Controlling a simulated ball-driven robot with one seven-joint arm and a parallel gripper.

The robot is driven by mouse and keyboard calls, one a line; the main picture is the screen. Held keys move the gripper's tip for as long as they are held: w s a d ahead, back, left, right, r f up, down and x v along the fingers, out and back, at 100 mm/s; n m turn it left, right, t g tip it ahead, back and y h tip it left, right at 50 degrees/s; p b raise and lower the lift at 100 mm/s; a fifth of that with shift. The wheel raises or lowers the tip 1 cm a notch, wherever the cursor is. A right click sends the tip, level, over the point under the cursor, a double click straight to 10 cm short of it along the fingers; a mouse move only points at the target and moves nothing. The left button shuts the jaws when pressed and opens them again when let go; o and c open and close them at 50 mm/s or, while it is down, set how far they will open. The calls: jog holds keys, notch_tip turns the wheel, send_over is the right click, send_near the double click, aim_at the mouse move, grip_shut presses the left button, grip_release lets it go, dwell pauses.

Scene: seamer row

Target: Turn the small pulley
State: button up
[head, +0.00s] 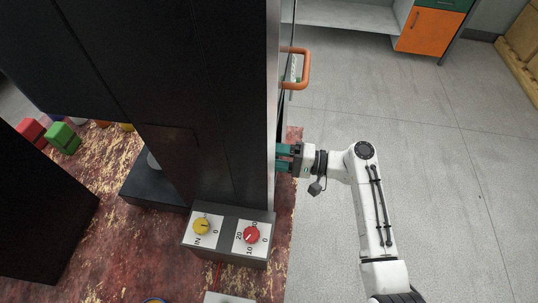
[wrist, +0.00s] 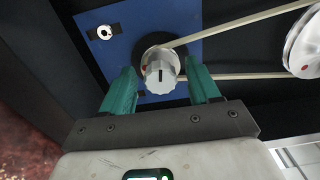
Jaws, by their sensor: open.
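The small pulley (wrist: 160,70) is a silver ribbed knob on a black round base, against a blue plate (wrist: 192,22) in the wrist view. A pale belt (wrist: 235,28) runs from it to a larger silver pulley (wrist: 306,45) at the right edge. My gripper (wrist: 162,84) is open, its teal fingers apart on the left and right of the small pulley. Whether they touch it I cannot tell. In the head view my gripper (head: 281,157) reaches in at the right side of the tall dark machine (head: 215,80), which hides the small pulley.
A grey control box (head: 228,252) with a yellow knob (head: 202,226) and a red knob (head: 251,235) stands in front of the machine on the worn red bench (head: 130,255). An orange handle (head: 303,68) sticks out above my gripper. The floor at right is clear.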

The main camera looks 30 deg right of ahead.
jog(key=b+v, duration=0.2)
jog(key=v, duration=0.8)
jog(key=s+a+f+n+g+h, duration=0.2)
jog(key=s+a+f+g+h, duration=0.1)
jog(key=s+f, duration=0.3)
jog(key=s+a+f+n+g+h, duration=0.2)
jog(key=s+a+f+g+h, duration=0.1)
jog(key=s+f+g, duration=0.15)
jog(key=s+d+r+n+g+h, duration=0.1)
jog(key=s+d+n+g+h, duration=0.1)
jog(key=s+d+h, duration=0.3)
jog(key=s+n+h, duration=0.1)
jog(key=s+h, duration=0.2)
jog(key=s, duration=0.4)
jog(key=shift+s+d+r+h, duration=0.2)
jog(key=shift+s+h, duration=0.1)
jog(key=shift+h, duration=0.1)
